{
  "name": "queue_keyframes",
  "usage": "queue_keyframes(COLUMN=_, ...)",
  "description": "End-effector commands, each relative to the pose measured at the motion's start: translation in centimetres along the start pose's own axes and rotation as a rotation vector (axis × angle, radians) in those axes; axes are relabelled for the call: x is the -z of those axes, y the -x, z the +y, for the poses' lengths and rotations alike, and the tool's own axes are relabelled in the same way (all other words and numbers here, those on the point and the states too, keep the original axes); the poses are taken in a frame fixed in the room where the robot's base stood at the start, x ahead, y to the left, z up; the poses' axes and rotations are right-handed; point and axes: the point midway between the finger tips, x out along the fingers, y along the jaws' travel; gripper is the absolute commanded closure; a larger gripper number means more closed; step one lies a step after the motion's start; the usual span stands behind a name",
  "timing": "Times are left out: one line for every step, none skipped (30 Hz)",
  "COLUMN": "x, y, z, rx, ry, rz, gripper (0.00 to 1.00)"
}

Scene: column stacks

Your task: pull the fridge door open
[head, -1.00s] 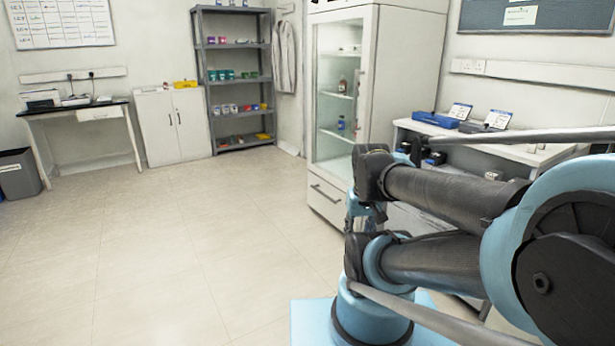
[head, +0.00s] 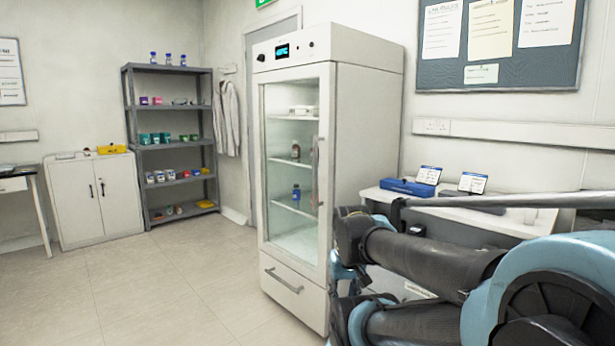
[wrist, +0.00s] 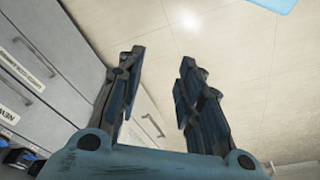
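The fridge (head: 368,150) is a tall white cabinet in the middle of the head view. Its glass door (head: 294,165) is shut, and bottles and a box show on the shelves behind it. A vertical handle (head: 315,172) runs along the door's right side. A drawer with its own bar handle (head: 284,281) is below. My gripper (wrist: 160,70) is open and empty in the wrist view, with the two fingers apart over pale floor. In the head view my arm covers the lower right, in front of the fridge's right side, and the fingertips cannot be made out there.
A bench (head: 376,194) with a blue case (head: 407,187) and two cards stands right of the fridge. Grey drawers (wrist: 45,60) lie close on the left in the wrist view. Open floor (head: 190,275) lies left of the fridge. A shelf rack (head: 127,110) stands behind.

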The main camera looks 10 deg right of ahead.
Motion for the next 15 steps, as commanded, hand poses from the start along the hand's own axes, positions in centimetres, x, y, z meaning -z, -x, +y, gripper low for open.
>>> queue_keyframes(x=0.0, y=0.0, z=0.0, rx=0.0, ry=0.0, rz=0.0, gripper=0.67)
queue_keyframes(x=0.0, y=0.0, z=0.0, rx=0.0, ry=0.0, rz=0.0, gripper=0.67)
queue_keyframes(x=0.0, y=0.0, z=0.0, rx=0.0, ry=0.0, rz=0.0, gripper=0.67)
queue_keyframes(x=0.0, y=0.0, z=0.0, rx=0.0, ry=0.0, rz=0.0, gripper=0.67)
queue_keyframes(x=0.0, y=0.0, z=0.0, rx=0.0, ry=0.0, rz=0.0, gripper=0.67)
queue_keyframes(x=0.0, y=0.0, z=0.0, rx=0.0, ry=0.0, rz=0.0, gripper=0.67)
queue_keyframes(x=0.0, y=0.0, z=0.0, rx=0.0, ry=0.0, rz=0.0, gripper=0.67)
queue_keyframes(x=0.0, y=0.0, z=0.0, rx=0.0, ry=0.0, rz=0.0, gripper=0.67)
queue_keyframes(x=0.0, y=0.0, z=0.0, rx=0.0, ry=0.0, rz=0.0, gripper=0.62)
queue_keyframes(x=-0.2, y=0.2, z=0.0, rx=-0.002, ry=0.003, rz=0.003, gripper=0.62)
queue_keyframes(x=-0.6, y=0.6, z=0.1, rx=-0.004, ry=0.008, rz=0.01, gripper=0.62)
queue_keyframes(x=-0.5, y=0.8, z=0.2, rx=-0.011, ry=0.02, rz=0.012, gripper=0.62)
queue_keyframes(x=-0.3, y=0.9, z=0.3, rx=-0.02, ry=0.035, rz=0.012, gripper=0.62)
queue_keyframes(x=0.0, y=1.1, z=0.6, rx=-0.032, ry=0.055, rz=0.013, gripper=0.62)
queue_keyframes(x=0.6, y=1.5, z=1.0, rx=-0.051, ry=0.086, rz=0.012, gripper=0.62)
